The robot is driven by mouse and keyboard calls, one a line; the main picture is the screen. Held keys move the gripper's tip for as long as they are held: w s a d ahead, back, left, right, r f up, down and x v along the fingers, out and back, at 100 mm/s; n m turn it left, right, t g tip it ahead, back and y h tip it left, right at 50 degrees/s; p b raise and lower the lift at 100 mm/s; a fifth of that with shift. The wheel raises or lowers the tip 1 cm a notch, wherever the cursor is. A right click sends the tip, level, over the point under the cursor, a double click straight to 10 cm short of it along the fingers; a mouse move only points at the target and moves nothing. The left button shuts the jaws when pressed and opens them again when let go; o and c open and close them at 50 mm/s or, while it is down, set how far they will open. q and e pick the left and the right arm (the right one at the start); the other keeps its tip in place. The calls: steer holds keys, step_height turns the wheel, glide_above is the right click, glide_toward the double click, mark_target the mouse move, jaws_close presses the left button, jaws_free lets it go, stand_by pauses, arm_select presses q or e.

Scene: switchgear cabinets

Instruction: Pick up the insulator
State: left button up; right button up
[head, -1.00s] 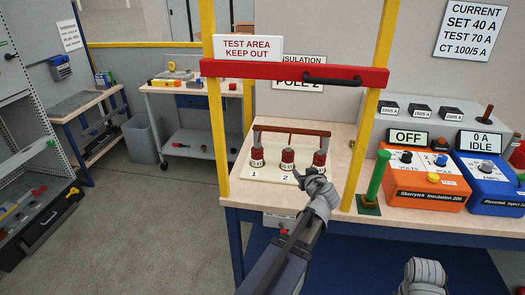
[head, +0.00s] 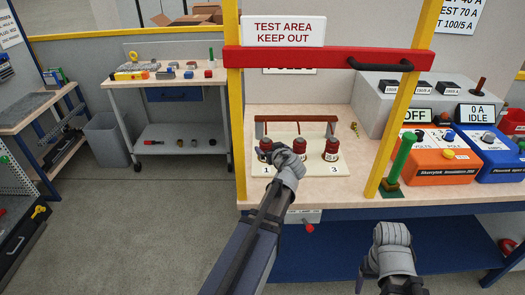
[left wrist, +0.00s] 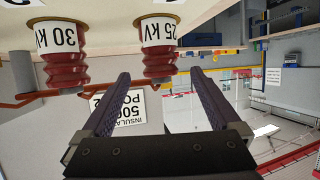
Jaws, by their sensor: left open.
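Three dark red ribbed insulators stand upright on a white board (head: 310,171) on the bench.
A red bar (head: 320,61) with a keep-out sign spans yellow posts above the board. A brown rail (head: 297,118) stands behind the insulators. A green rod (head: 401,160) and an orange tester (head: 437,165) are to the right. Open floor lies left.

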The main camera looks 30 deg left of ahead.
mark_target(268, 148)
arm_select(q)
steer(key=shift+f+b+x, duration=0.15)
steer(key=shift+b+x, duration=0.55)
steer(key=shift+x, duration=0.75)
steer(key=shift+f+b+x, duration=0.15)
steer(key=shift+b+x, duration=0.5)
steer(key=shift+x, duration=0.85)
steer(key=shift+s+d, duration=0.1)
steer(key=shift+s, duration=0.1)
steer(key=shift+c, duration=0.5)
jaws_close()
